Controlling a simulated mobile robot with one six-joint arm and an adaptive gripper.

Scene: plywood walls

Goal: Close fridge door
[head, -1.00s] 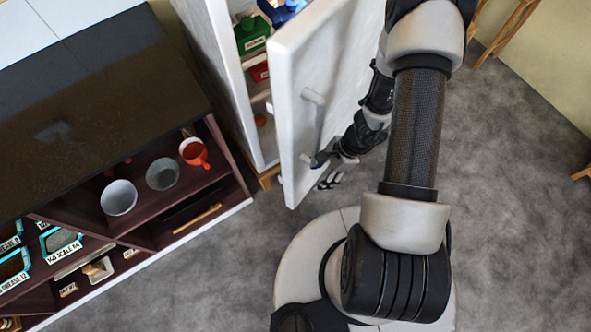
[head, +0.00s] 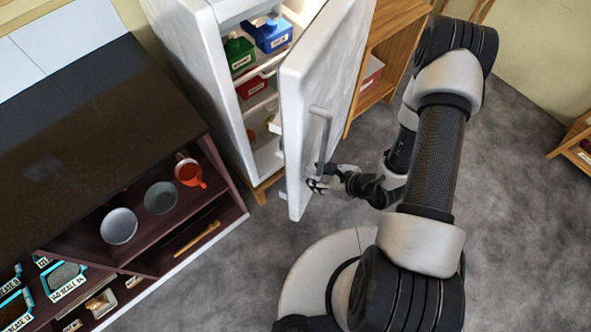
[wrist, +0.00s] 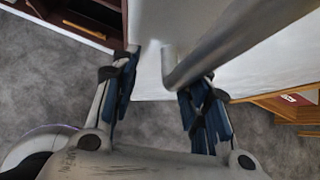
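The white fridge (head: 190,70) stands at the upper middle of the head view. Its door (head: 300,110) is partly open, with a gap on the left showing the shelves inside. The door has a grey bar handle (head: 322,135) on its outer face; the bar also crosses the wrist view (wrist: 225,45). My gripper (head: 314,184) is at the lower end of the handle, close to the door's free edge. In the wrist view my gripper's two fingers (wrist: 162,98) are spread apart, with the door's edge and the handle's lower end between them. Contact is hard to tell.
Boxes, including a green one (head: 238,55) and a blue one (head: 268,36), sit inside the fridge. A dark counter (head: 90,120) with open shelves stands at left. A wooden shelf unit (head: 392,45) is behind the door. Grey floor (head: 520,220) is clear at right.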

